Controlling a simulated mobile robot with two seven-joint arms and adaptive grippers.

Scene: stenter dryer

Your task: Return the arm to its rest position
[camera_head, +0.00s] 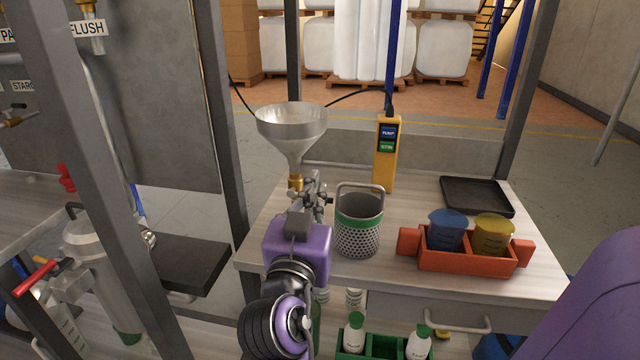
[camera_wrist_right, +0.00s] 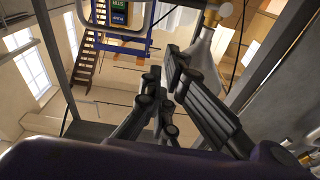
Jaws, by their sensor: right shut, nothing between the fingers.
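My right gripper (camera_head: 314,188) points away from me over the left part of the table, its purple wrist below it. It is shut and empty. It overlaps the view of the metal funnel's (camera_head: 292,128) brass outlet; I cannot tell how far apart they are. In the right wrist view the dark fingers (camera_wrist_right: 165,78) fill the middle, with the funnel (camera_wrist_right: 209,48) behind them to the right. My left gripper is not in view.
A perforated basket (camera_head: 358,238) with a green band stands just right of the right gripper. The yellow pendant (camera_head: 385,160) stands behind it. A black tray (camera_head: 476,196) lies behind. A grey post (camera_head: 225,130) rises at left.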

